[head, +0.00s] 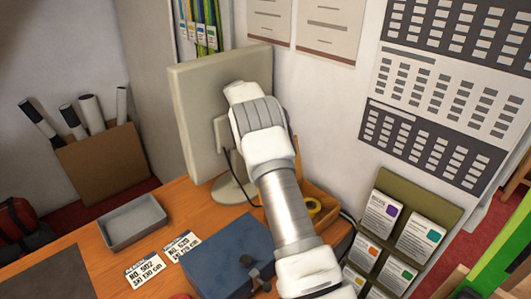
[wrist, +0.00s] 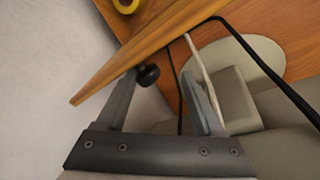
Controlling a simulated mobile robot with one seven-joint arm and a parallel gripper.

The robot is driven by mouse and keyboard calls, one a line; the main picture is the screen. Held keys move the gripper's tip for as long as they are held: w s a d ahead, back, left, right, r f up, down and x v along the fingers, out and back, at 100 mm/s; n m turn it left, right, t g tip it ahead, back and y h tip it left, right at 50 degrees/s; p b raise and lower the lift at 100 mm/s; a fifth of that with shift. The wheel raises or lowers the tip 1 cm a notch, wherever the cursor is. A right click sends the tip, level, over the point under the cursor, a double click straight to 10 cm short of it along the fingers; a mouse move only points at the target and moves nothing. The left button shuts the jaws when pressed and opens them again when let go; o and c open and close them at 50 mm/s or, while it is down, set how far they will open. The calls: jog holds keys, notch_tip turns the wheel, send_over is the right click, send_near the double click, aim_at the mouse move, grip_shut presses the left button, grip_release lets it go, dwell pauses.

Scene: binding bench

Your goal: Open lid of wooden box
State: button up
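The wooden box (head: 326,212) stands on the desk to the right of my arm in the head view, partly hidden by the arm. A brown upright strip behind my arm looks like its raised lid (head: 297,158). In the wrist view the lid (wrist: 106,82) shows as a slanting wooden panel with a dark round knob (wrist: 148,76) at its edge. My gripper (wrist: 162,76) is open, with the knob beside the left fingertip. I cannot tell whether they touch. My fingers are hidden in the head view.
A yellow tape roll (head: 313,206) lies in or by the box. A beige monitor (head: 205,105) stands close to my wrist, with a black cable (wrist: 265,65) near the right finger. A blue box (head: 225,252), price cards and a grey tray (head: 133,222) are on the desk.

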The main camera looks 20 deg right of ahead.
jog(key=shift+d+r, duration=0.1)
jog(key=shift+r, duration=0.1)
jog(key=r, duration=0.1)
jog(key=r+b, duration=0.1)
jog(key=r, duration=0.2)
jog(key=shift+s+d+r+b, duration=0.2)
jog(key=shift+s+d+b, duration=0.15)
jog(key=shift+s, duration=0.05)
jog(key=s+d+r+b, duration=0.2)
jog(key=s+d+r, duration=0.4)
jog(key=s+d, duration=0.1)
jog(key=shift+s+d+r+b, duration=0.15)
jog(key=shift+s+r+b, duration=0.1)
jog(key=shift+s+b, duration=0.1)
